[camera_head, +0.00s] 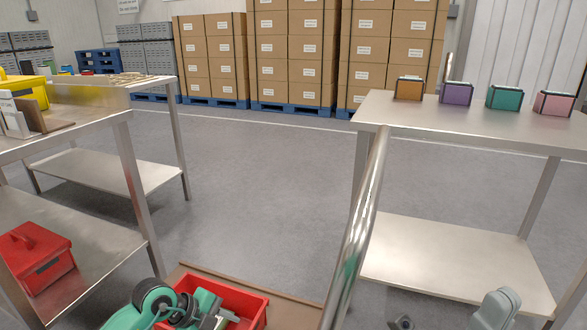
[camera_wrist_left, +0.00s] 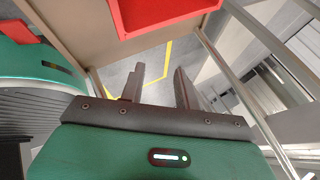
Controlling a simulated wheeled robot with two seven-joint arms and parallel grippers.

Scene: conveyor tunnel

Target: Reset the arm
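My left gripper (camera_wrist_left: 160,88) shows in the left wrist view with its two dark fingers apart and nothing between them. Below the fingers is its green housing with a small lit bar. The grey floor shows past the fingertips. In the head view, teal arm parts of mine with dark round joints lie at the bottom, partly over a red crate (camera_head: 248,298). The crate also shows at the top of the left wrist view (camera_wrist_left: 165,12), beyond the fingers. The fingers of my right gripper cannot be made out clearly.
A metal table (camera_head: 470,122) at the right holds an orange, a purple, a green and a pink box. Metal tables at the left hold a yellow bin and, lower, a red toolbox (camera_head: 38,262). A steel pole (camera_head: 360,230) rises in front.

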